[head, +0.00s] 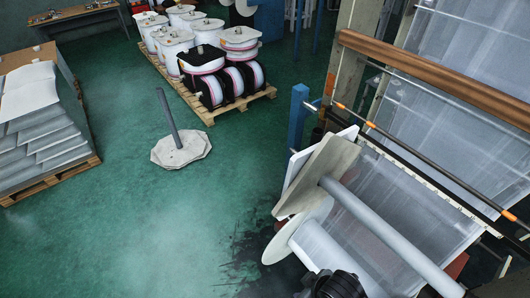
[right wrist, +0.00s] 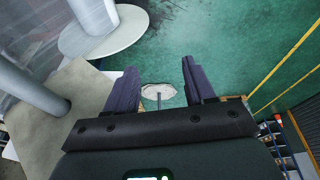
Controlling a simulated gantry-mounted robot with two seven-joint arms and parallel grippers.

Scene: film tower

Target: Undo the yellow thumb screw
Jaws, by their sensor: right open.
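I cannot make out a yellow thumb screw in either view. The film tower (head: 400,190) fills the right of the head view, with a beige end plate (head: 327,172) and a grey roller (head: 385,230) running out from it. My right gripper (right wrist: 158,65) is open and empty in the right wrist view, with its two dark fingers apart. The beige plate (right wrist: 65,110) and grey roller (right wrist: 25,85) lie to its left there. A black part, probably of my arm, shows at the bottom of the head view. My left gripper is not in view.
A pallet (head: 215,112) of film spools stands at the back. A grey pole on a pale base (head: 181,150) stands on the green floor. Stacked sheets (head: 40,140) are at the left. A white disc (right wrist: 105,35) lies up-left of my right gripper. The middle floor is mostly clear.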

